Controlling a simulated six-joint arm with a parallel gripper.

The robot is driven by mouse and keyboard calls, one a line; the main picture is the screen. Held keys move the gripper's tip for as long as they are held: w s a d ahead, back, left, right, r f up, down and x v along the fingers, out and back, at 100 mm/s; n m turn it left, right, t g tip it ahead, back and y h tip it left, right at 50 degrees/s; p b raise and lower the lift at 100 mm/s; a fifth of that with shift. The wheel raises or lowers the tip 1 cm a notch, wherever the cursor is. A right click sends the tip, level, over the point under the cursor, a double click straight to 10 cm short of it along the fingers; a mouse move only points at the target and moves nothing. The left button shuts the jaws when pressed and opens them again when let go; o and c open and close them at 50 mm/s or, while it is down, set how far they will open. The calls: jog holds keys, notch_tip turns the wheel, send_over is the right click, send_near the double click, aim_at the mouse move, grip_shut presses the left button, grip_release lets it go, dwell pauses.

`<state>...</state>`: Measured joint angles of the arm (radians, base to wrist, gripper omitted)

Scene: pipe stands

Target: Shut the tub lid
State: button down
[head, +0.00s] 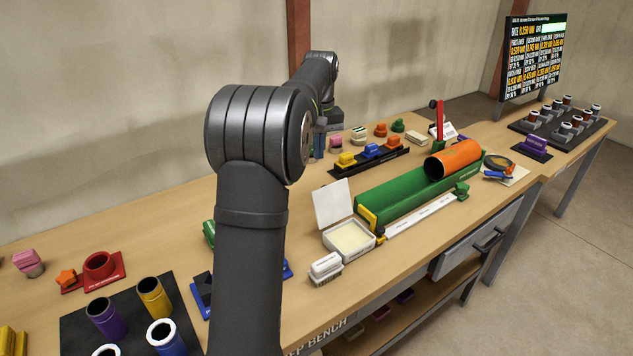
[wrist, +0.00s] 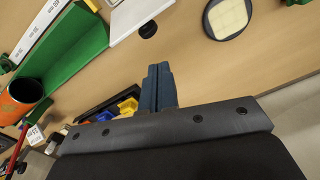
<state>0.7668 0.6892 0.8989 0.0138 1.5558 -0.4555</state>
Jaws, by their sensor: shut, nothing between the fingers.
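The white tub (head: 347,238) stands open near the front edge of the bench, with cream-coloured contents. Its white lid (head: 333,203) is raised at the tub's back left side, tilted up. In the wrist view the lid (wrist: 140,14) shows at the top edge, cut off by the frame. My gripper (wrist: 157,72) has its blue fingers together and empty, apart from the lid. In the head view my gripper (head: 319,140) is partly hidden behind my arm, above the bench and behind the tub.
A green trough (head: 405,195) with an orange pipe (head: 453,160) lies right of the tub. A white block (head: 326,268) stands just in front of the tub. A dark rack (head: 368,160) with coloured pieces is behind. Bare bench lies left of the lid.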

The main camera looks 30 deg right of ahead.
aim_at(330, 202)
notch_tip(330, 202, down, 10)
jog(key=n, duration=0.4)
jog(key=shift+s+a, duration=0.15)
jog(key=shift+a, duration=0.2)
dwell(0.6)
